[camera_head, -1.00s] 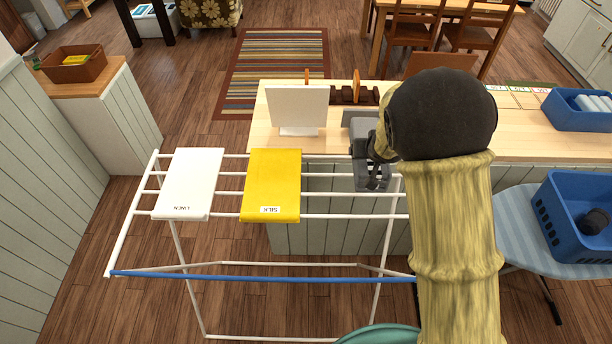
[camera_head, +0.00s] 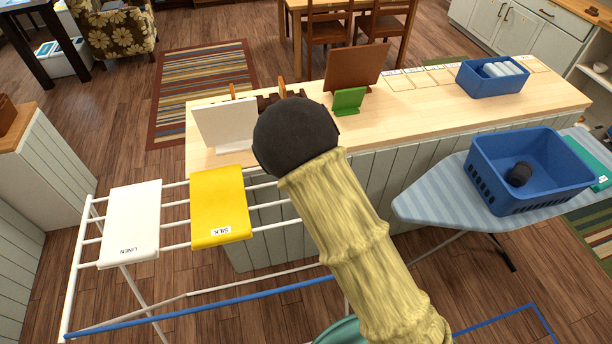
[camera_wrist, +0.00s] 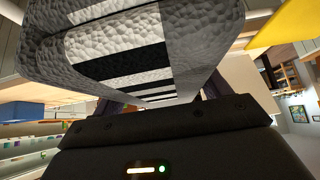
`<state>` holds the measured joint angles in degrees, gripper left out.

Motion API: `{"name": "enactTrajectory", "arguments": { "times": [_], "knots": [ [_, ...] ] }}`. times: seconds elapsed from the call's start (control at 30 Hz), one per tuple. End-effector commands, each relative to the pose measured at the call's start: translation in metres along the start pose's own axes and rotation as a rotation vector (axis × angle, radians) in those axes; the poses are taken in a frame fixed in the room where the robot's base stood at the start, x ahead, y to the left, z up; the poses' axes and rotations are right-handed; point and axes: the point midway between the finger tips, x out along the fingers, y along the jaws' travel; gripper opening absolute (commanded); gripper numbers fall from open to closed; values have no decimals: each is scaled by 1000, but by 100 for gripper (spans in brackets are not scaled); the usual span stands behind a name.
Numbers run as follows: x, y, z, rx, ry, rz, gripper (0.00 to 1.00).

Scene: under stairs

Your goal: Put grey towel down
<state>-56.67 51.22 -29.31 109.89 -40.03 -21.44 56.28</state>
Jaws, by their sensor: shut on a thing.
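The grey towel (camera_wrist: 195,35) fills the upper middle of the wrist view. It is a thick folded bundle with textured grey cloth and black and white stripes. My gripper (camera_wrist: 155,100) is shut on it and holds it up. In the head view my arm hides both the gripper and the towel. The white drying rack (camera_head: 85,235) stands at the left. A white towel marked LINEN (camera_head: 131,222) and a yellow towel marked SILK (camera_head: 219,205) lie across its rungs. My arm covers the rack's right part.
A wooden counter (camera_head: 400,115) holds a white panel (camera_head: 225,122), a green stand (camera_head: 348,101), a brown board (camera_head: 356,66) and a blue basket (camera_head: 466,80). An ironing board (camera_head: 430,205) at the right bears a larger blue basket (camera_head: 550,195) with a dark item inside.

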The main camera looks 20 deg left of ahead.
Motion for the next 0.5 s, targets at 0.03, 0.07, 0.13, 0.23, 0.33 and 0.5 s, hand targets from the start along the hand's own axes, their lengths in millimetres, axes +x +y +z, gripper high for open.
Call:
{"name": "enactTrajectory", "arguments": {
  "times": [0.03,0.07,0.13,0.23,0.33,0.5],
  "knots": [
    [3,0,3,-3,-2,1,35],
    [6,0,5,-4,-3,2,35],
    [12,0,11,-5,-3,1,35],
    [21,0,18,-4,-3,1,35],
    [27,0,21,-2,0,1,35],
    [29,0,22,-1,2,0,35]
  ]
}}
